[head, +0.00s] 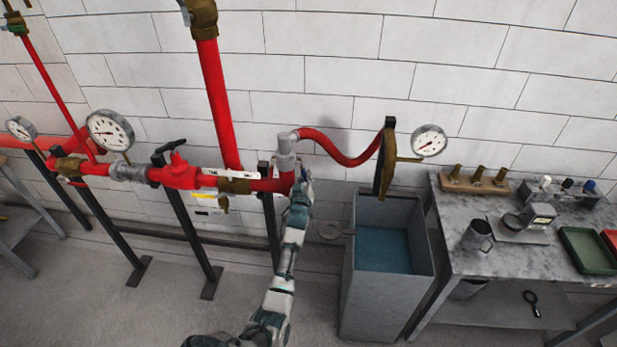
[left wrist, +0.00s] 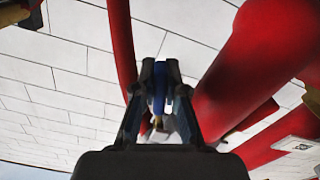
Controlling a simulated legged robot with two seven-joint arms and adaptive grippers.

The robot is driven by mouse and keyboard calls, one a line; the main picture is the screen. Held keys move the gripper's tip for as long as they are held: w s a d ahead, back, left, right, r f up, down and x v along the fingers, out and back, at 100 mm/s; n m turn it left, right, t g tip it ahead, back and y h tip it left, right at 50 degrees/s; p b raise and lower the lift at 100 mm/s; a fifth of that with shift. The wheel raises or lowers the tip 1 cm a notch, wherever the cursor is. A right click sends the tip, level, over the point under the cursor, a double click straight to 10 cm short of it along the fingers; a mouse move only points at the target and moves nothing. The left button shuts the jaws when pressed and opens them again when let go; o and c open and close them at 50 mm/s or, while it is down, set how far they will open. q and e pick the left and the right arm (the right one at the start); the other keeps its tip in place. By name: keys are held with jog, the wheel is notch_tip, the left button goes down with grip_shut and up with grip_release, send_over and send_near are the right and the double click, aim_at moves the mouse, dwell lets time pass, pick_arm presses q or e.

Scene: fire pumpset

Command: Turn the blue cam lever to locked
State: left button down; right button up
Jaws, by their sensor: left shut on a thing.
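The blue cam lever (left wrist: 160,82) shows in the left wrist view between the two fingers of my left gripper (left wrist: 160,70). The gripper is shut on it. In the head view my left gripper (head: 301,183) is at the right end of the red pipe, just below the grey coupling (head: 285,155). The lever is hidden behind the gripper there, so I cannot tell its angle against the coupling. My right gripper is in neither view.
A workbench (head: 455,200) with tools is at the right. Red pipes on black stands fill the left.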

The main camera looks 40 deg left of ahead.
pick_arm(q)
jog(key=shift+a+r, duration=0.25)
jog(key=shift+r, duration=0.45)
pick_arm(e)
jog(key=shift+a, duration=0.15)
pick_arm(q)
jog(key=c, duration=1.2)
grip_release()
jog(key=shift+f, duration=0.45)
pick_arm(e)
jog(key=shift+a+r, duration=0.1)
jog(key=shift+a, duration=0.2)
